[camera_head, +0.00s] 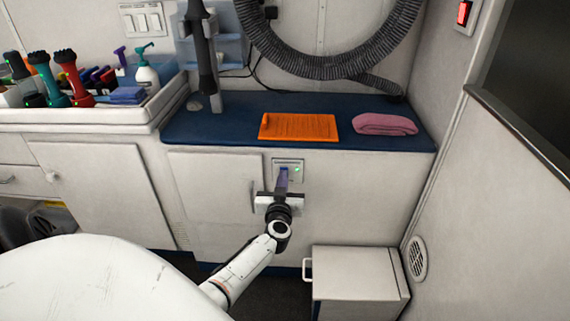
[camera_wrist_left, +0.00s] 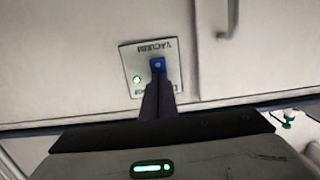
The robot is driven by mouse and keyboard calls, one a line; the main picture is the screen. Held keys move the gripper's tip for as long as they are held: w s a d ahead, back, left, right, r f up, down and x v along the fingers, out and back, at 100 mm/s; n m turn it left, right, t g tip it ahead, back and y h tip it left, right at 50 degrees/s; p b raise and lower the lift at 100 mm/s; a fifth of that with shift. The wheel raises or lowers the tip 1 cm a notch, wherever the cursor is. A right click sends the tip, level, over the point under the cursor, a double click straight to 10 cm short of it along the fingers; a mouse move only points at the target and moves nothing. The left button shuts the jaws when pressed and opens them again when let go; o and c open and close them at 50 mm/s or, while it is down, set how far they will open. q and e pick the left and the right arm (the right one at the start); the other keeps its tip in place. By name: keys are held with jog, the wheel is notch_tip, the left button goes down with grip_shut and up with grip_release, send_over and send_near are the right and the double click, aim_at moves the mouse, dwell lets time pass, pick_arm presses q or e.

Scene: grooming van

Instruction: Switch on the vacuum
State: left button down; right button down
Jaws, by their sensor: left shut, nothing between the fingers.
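The vacuum switch plate (camera_head: 289,164) is on the cabinet front below the blue counter, with a small green light lit on it. In the left wrist view the plate (camera_wrist_left: 128,62) appears upside down, with the word VACUUM and a lit green light (camera_wrist_left: 137,79). A blue switch part (camera_wrist_left: 157,65) sits right at the fingertips. My left gripper (camera_head: 283,175) is shut and empty, its tips at the plate and overlapping the switch; I cannot tell if they touch it. It also shows in the left wrist view (camera_wrist_left: 158,80). My right gripper is not in view.
A ribbed vacuum hose (camera_head: 320,68) hangs above the counter (camera_head: 220,125). A white box (camera_head: 360,260) with a handle stands on the floor at right. A red wall switch (camera_head: 463,12) is at upper right.

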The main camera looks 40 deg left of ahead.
pick_arm(q)
jog(key=p+v, duration=0.5)
jog(key=v, duration=0.9)
jog(key=shift+r, duration=0.1)
jog(key=s+d+m+t+h+p, duration=0.1)
jog(key=s+d+m+h, duration=0.1)
jog(key=d+m+h, duration=0.5)
jog(key=s+d+m+t+h, duration=0.15)
jog(key=d+h, duration=0.25)
jog(key=d, duration=0.6)
jog(key=s+d+f+m+g+h, duration=0.1)
jog(key=s+d+f+g, duration=0.2)
jog(key=s, duration=0.4)
jog(key=s+d+f+m+g+h, duration=0.1)
jog(key=s+d+f+g, duration=0.2)
jog(key=s+d, duration=0.3)
jog(key=s, duration=0.2)
jog(key=shift+s+f+h, duration=0.25)
jog(key=shift+f+h, duration=0.15)
jog(key=shift+g, duration=0.25)
